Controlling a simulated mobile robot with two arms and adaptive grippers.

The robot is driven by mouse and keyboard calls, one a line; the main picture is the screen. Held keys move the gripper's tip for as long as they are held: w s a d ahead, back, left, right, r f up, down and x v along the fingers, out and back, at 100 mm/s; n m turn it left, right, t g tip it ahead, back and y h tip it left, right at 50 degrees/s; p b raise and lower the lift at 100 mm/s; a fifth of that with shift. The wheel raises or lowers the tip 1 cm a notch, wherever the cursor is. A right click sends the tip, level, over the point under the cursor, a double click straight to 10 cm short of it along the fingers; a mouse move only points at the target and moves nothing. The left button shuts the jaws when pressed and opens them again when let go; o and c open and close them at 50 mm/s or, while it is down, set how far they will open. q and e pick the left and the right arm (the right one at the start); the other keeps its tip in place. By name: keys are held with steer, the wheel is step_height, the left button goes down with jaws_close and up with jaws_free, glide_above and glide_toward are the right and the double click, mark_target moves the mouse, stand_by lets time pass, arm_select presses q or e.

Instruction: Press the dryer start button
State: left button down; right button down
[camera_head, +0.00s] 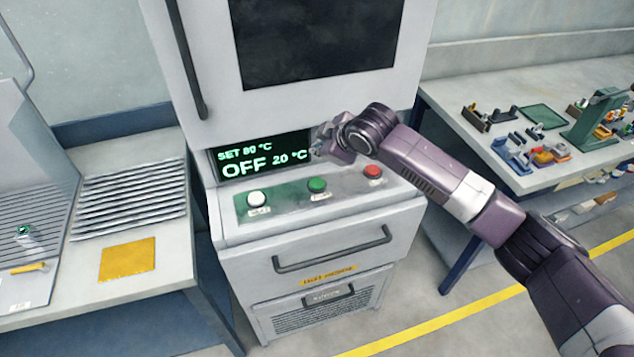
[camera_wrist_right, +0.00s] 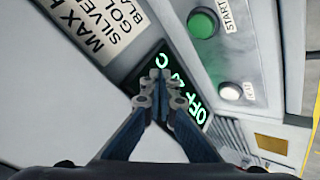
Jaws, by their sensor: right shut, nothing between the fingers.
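The dryer (camera_head: 300,232) is a white cabinet whose dark display (camera_head: 243,165) reads "SET 80 °C", "OFF" and "20 °C". Its sloped panel carries a white button (camera_head: 257,198), a green button (camera_head: 317,185) and a red button (camera_head: 373,171). In the right wrist view the green button (camera_wrist_right: 203,24) is labelled START, and the white one (camera_wrist_right: 229,92) sits below it. My right gripper (camera_head: 319,148) is at the display's right end, above the green button and apart from it. Its fingers (camera_wrist_right: 160,82) are shut and empty, covering part of the display. My left gripper is not in view.
A drawer handle (camera_head: 333,250) runs below the panel, and the door handle (camera_head: 188,62) stands above left. The left bench (camera_head: 60,300) holds a slatted rack and a yellow pad (camera_head: 127,260). The right bench (camera_head: 480,150) carries small parts. A printed label (camera_wrist_right: 95,28) is left of the buttons.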

steer(key=b, duration=0.7)
glide_above(318, 184)
step_height(318, 184, down, 7)
steer(key=shift+r, duration=0.2)
steer(key=shift+f, duration=1.1)
steer(key=shift+f, duration=0.1)
steer(key=shift+f, duration=0.25)
steer(key=shift+f, duration=0.65)
stand_by(0.5)
steer(key=shift+r, duration=0.1)
steer(key=shift+r+p, duration=0.85)
steer(key=shift+r, duration=0.05)
